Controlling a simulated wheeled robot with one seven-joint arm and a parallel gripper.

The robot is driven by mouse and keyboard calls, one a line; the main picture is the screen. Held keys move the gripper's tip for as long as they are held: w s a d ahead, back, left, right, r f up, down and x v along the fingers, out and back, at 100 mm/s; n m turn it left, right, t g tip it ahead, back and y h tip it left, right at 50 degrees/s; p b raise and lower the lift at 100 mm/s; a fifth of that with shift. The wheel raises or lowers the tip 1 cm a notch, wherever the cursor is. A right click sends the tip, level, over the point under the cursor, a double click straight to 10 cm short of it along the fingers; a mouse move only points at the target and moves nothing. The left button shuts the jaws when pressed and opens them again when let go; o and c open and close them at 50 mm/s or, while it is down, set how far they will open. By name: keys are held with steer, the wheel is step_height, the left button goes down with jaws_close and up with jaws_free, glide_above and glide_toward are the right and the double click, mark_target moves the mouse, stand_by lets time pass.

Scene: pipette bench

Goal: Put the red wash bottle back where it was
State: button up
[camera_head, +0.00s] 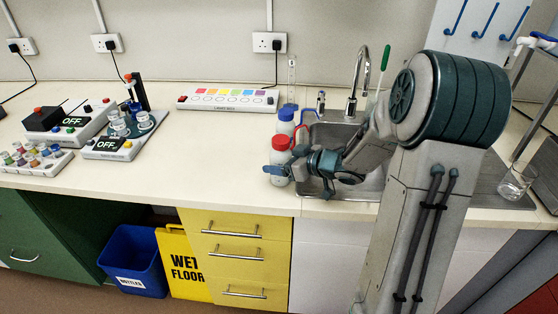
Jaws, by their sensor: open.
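The red wash bottle (280,157) stands upright on the bench near its front edge, just left of the sink (335,135). It has a white body and a red cap. My gripper (274,171) reaches in from the right at the height of the bottle's body. Its jaws are open, with a finger across the front of the bottle. The finger hides part of the body, and I cannot tell whether it touches.
A blue-capped wash bottle (285,127) stands close behind the red one. A white strip with coloured pads (228,99) lies at the back. Lab devices (107,147) and a vial rack (35,160) are at left. The bench between them and the bottles is clear.

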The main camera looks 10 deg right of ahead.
steer(key=s+d+r+m+h, duration=0.6)
steer(key=s+d+r+h, duration=0.3)
steer(key=d+h, duration=0.25)
steer(key=s+a+f+m+g+y, duration=0.1)
steer(key=s+a+g, duration=0.2)
steer(key=s, duration=0.6)
steer(key=s+a+f+m+g+y, duration=0.1)
steer(key=s+a+g, duration=0.3)
steer(key=s+a, duration=0.4)
steer(key=shift+s+a+f+p, duration=0.3)
steer(key=shift+s+p, duration=0.1)
steer(key=shift+s, duration=0.25)
steer(key=shift+y, duration=0.25)
